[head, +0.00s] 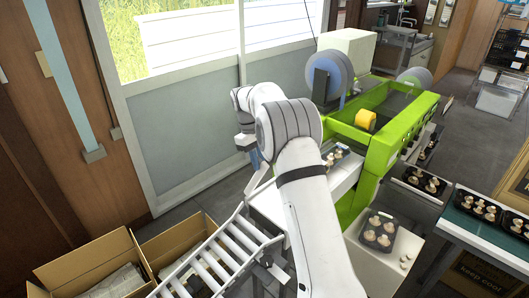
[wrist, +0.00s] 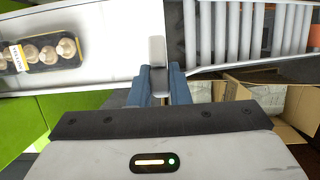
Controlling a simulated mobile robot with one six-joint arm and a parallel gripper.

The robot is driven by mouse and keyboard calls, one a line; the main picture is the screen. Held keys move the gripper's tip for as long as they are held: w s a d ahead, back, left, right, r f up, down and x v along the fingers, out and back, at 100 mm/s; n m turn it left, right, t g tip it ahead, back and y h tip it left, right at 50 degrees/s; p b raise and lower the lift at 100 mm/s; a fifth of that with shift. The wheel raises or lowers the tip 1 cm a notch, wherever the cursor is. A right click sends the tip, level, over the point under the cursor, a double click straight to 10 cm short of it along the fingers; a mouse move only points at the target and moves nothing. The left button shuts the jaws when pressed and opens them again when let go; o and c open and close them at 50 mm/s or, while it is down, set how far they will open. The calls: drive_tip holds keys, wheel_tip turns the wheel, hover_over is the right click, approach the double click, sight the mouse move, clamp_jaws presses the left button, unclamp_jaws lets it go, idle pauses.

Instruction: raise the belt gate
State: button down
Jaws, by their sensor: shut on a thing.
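The belt gate shows in the wrist view as a narrow pale grey upright plate (wrist: 157,50), between the white belt (wrist: 108,45) and the rollers (wrist: 245,30). My gripper (wrist: 158,88) has its blue-grey fingers closed on the gate's near end. In the head view my gripper (head: 249,155) hangs down at the belt's end, and the gate is hard to make out there, partly hidden by my arm. A black tray of mushrooms (wrist: 42,68) lies on the belt to the left of the gate in the wrist view.
The roller conveyor (head: 228,252) slopes away at lower left, beside open cardboard boxes (head: 92,262). A green packing machine (head: 380,150) stands right of my arm. More mushroom trays (head: 380,231) sit at right. A wall panel (head: 190,125) rises behind my gripper.

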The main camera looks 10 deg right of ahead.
drive_tip(key=shift+w+a+r+p, duration=0.3)
drive_tip(key=shift+w+r+p, duration=0.1)
drive_tip(key=shift+r+p, duration=0.15)
drive_tip(key=shift+w+a+f+g+h+p, duration=0.2)
drive_tip(key=shift+w+a+g, duration=0.1)
drive_tip(key=shift+w, duration=0.1)
drive_tip(key=shift+w+a+f+g+h+p, duration=0.1)
drive_tip(key=shift+w+a+g+p, duration=0.15)
drive_tip(key=shift+w, duration=0.15)
drive_tip(key=shift+w+a+r+g+h, duration=0.1)
drive_tip(key=shift+w+a+g+h, duration=0.25)
drive_tip(key=shift+w+a, duration=0.1)
drive_tip(key=c, duration=1.4)
unclamp_jaws()
drive_tip(key=shift+o, duration=0.2)
drive_tip(key=shift+d, duration=0.1)
wheel_tip(320, 180, up, 10)
